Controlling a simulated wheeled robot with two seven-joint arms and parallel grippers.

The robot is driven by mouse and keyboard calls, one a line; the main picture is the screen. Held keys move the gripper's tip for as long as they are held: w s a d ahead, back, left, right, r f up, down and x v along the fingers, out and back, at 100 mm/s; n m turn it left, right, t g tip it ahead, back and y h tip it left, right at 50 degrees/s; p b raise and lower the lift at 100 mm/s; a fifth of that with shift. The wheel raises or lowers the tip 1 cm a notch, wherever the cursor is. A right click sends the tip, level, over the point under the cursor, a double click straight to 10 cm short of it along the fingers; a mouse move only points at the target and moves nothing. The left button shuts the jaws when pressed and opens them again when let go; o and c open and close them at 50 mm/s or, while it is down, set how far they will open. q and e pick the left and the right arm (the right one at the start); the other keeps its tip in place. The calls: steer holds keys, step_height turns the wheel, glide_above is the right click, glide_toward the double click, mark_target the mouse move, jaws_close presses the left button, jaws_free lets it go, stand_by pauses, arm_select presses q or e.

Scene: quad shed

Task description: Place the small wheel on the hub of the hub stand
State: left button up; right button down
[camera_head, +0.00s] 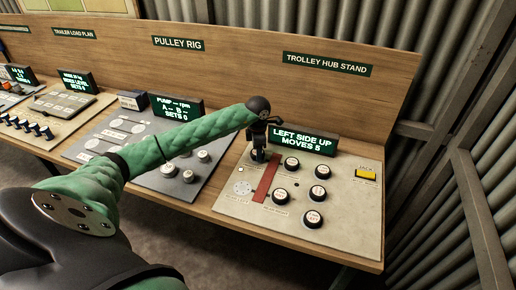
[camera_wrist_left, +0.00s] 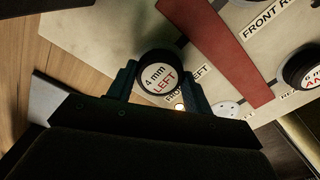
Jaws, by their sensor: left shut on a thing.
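My left gripper (camera_head: 258,153) is at the upper left of the pale hub stand board (camera_head: 345,235). In the left wrist view my left gripper (camera_wrist_left: 160,85) is shut on a small black-rimmed wheel with a white face marked "4 mm LEFT" (camera_wrist_left: 158,76). The wheel is beside a "FRONT LEFT" label; I cannot tell whether it touches the board or a hub. A bare pale hub disc (camera_head: 243,188) with dark dots lies below the gripper, and it also shows in the left wrist view (camera_wrist_left: 228,110). My right gripper is out of view.
A red strip (camera_head: 266,181) divides the board. Several round black-rimmed wheels, one at the lower right (camera_head: 313,218), stand right of it. A display (camera_head: 303,141) reads "LEFT SIDE UP MOVES 5". A yellow button (camera_head: 366,173) is at right. The pulley rig panel (camera_head: 170,185) adjoins at left.

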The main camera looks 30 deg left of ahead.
arm_select(q)
steer(key=shift+f, duration=0.2)
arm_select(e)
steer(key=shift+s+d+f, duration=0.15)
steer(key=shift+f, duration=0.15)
arm_select(q)
steer(key=shift+f, duration=0.15)
steer(key=o, duration=1)
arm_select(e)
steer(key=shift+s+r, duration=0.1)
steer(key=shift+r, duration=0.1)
arm_select(q)
steer(key=shift+r, duration=0.2)
